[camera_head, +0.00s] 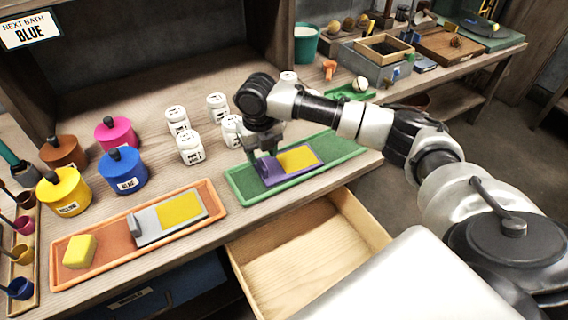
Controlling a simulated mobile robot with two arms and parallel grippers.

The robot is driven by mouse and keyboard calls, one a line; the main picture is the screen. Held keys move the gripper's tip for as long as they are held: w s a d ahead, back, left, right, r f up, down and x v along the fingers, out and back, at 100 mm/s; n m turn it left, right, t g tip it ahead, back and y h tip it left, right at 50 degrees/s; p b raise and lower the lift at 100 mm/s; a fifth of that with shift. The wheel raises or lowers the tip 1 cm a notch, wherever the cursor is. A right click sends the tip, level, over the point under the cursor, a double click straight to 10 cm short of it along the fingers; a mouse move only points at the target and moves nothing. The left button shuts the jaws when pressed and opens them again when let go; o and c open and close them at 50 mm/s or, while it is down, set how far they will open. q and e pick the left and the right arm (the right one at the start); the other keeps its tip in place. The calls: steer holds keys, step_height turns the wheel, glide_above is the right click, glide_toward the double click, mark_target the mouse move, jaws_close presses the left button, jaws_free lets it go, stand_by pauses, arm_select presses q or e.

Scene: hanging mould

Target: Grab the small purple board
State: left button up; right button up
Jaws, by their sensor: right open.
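The small purple board (316,151) lies on the green tray (344,153) at the middle of the bench. It has a yellow patch (297,159) on top and an upright purple piece at its left end. My right gripper (262,157) is at that left end, pointing down. It is open, with its fingers close around or beside the purple piece; I cannot tell if they touch it. My right arm comes in from the right and hides part of the bench behind it. My left gripper is not in view.
An orange tray (222,212) holds a grey board with a yellow patch and a yellow block. Several white jars (190,148) stand behind the green tray. Coloured lidded pots (122,172) stand at left. An open, empty drawer (300,262) juts out in front.

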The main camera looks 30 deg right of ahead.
mark_target(262, 163)
step_height(262, 163, down, 4)
steer(key=shift+r, duration=0.1)
steer(key=shift+f, duration=0.55)
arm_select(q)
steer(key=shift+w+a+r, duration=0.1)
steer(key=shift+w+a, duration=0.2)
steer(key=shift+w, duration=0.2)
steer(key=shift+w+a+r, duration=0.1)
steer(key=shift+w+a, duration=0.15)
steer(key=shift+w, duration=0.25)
arm_select(e)
steer(key=shift+c, duration=1)
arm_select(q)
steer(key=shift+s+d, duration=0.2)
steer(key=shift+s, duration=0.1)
arm_select(e)
steer(key=shift+r, duration=0.1)
jaws_close()
